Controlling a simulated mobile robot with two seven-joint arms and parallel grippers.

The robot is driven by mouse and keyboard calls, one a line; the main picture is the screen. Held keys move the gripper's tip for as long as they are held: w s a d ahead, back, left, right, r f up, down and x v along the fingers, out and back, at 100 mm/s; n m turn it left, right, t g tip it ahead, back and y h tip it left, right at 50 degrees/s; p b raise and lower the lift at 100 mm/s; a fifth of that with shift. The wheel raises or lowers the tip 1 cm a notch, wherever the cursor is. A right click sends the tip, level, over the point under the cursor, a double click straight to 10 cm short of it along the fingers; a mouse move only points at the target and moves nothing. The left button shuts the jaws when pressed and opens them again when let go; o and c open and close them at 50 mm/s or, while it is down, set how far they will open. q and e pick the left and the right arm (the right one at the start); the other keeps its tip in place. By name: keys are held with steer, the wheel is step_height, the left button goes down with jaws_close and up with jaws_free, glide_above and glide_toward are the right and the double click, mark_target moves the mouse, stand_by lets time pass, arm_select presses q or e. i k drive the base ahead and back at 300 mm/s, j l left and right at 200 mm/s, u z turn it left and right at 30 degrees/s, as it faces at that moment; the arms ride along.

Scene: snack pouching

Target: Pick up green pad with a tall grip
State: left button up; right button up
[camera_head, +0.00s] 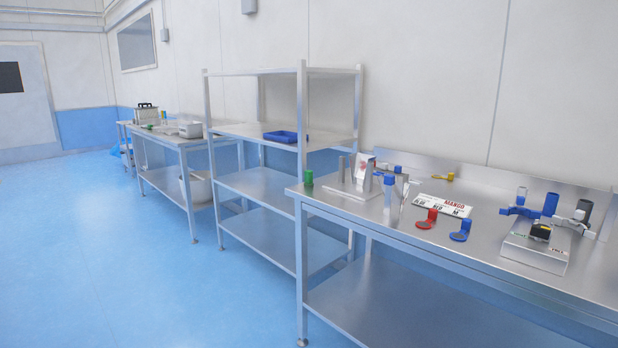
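Neither of my grippers is in view, and nothing touches the green piece.
The near table (480,200) also holds a steel stand with a pouch (364,170), a MANGO sign (443,206), red (428,218) and blue (461,231) pieces, and a steel device (536,248). A shelf rack (262,185) with a blue tray (281,136) stands left. The blue floor (120,260) is clear.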

mark_target(308, 174)
steer(key=i+z, duration=0.1)
steer(key=z, duration=0.25)
steer(key=i+j+z, duration=0.1)
steer(key=z, duration=0.25)
steer(key=j+z, duration=0.1)
steer(key=z, duration=0.25)
steer(key=i+j+z, duration=0.3)
steer(key=j, duration=0.35)
steer(key=i+j+z, duration=0.3)
steer(key=j, duration=0.4)
steer(key=i+j+z, duration=0.15)
steer(key=j, duration=0.25)
steer(key=i+j+z, duration=0.15)
steer(key=j, duration=0.25)
